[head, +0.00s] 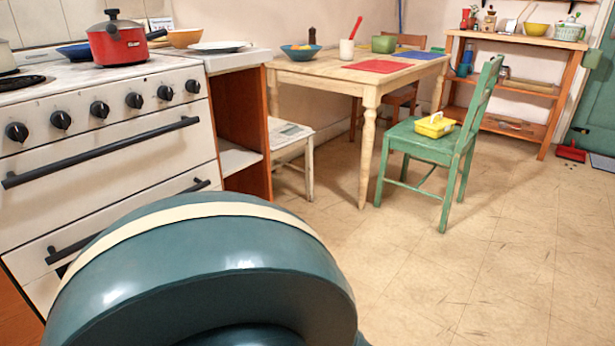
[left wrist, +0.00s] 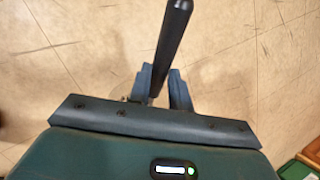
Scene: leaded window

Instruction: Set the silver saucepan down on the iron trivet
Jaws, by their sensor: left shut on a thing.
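My left gripper (left wrist: 162,84) shows in the left wrist view, with its two blue-grey fingers shut on a slim black handle (left wrist: 174,42). The handle sticks up past the fingers towards the top of the picture, above the tiled floor. What the handle belongs to is hidden behind the gripper, so I cannot tell from the picture that it is the silver saucepan. I do not make out the iron trivet in either view. Neither gripper shows in the head view.
A white stove (head: 105,130) at left carries a red lidded pot (head: 118,43). A wooden table (head: 335,70) holds a blue bowl (head: 300,52) and mats. A green chair (head: 430,145) bears a yellow caddy (head: 435,125). Shelves (head: 515,42) stand behind. Floor (head: 480,270) at right is clear.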

